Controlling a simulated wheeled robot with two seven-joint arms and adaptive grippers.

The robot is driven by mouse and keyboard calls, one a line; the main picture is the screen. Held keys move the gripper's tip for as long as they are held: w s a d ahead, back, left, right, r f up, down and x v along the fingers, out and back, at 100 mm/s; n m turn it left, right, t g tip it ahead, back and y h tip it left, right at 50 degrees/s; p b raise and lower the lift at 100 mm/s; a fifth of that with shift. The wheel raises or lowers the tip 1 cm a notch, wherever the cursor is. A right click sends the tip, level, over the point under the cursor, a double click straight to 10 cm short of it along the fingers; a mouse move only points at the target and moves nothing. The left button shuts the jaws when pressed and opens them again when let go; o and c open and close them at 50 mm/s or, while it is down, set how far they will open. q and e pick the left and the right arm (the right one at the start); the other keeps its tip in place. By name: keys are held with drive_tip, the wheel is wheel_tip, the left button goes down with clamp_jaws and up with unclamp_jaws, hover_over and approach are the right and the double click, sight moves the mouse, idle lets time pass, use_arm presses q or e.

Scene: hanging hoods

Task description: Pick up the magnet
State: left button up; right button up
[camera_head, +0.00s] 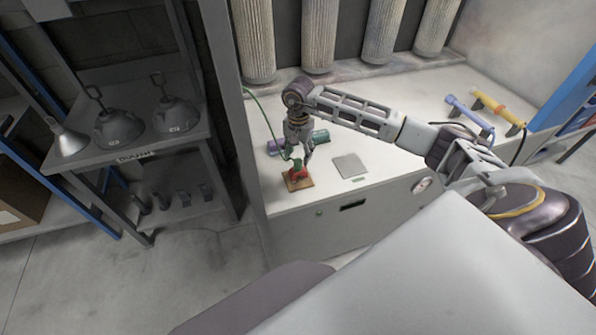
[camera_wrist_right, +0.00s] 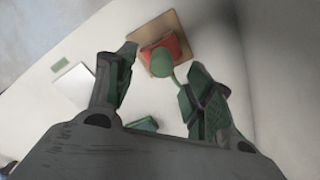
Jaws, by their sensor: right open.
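A small red block with a green rounded top, seemingly the magnet (camera_wrist_right: 175,46), sits on a square brown board (camera_wrist_right: 168,22) on the white counter. In the head view the red part (camera_head: 300,171) shows on the board (camera_head: 293,186) near the counter's front edge. My right gripper (camera_head: 301,155) points down just above it. In the right wrist view its two fingers (camera_wrist_right: 160,78) are spread apart with nothing between the pads, and the green top lies just beyond and between the tips. I cannot tell whether a finger touches it. My left gripper is out of view.
A grey square plate (camera_head: 350,166) lies flat to the right. Blue (camera_head: 468,115) and yellow (camera_head: 499,108) tools lie farther right. Metal hoods (camera_head: 118,127) stand on the left shelf.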

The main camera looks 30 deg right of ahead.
sight(298, 160)
drive_tip(key=shift+f, duration=0.2)
drive_tip(key=shift+w+f+p, duration=0.1)
drive_tip(key=shift+f+p, duration=0.55)
drive_tip(key=shift+f, duration=1.75)
clamp_jaws()
